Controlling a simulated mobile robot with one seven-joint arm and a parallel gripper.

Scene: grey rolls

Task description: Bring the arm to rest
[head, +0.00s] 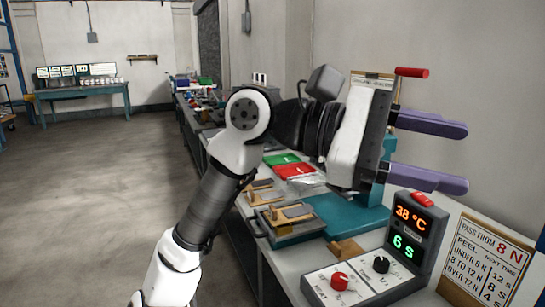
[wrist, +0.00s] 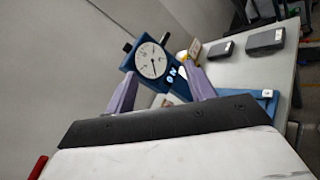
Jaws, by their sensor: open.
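My arm reaches up over the bench in the head view, and my gripper (head: 466,157) points to the right, level and raised. Its two purple fingers are spread well apart, one above the other, with nothing between them. In the wrist view my gripper (wrist: 163,78) shows the fingers apart on either side of a blue gauge with a white dial (wrist: 152,61). The gauge appears beyond the fingers, and I see no hold on it. The gauge cannot be made out in the head view.
The bench (head: 293,263) runs along the right wall. A control box (head: 408,232) reads 38 °C and 6 s, above a panel with red and black knobs. A sign (head: 488,262) stands at right. Green (head: 281,159) and red (head: 295,171) packs lie behind. Open floor (head: 110,200) lies left.

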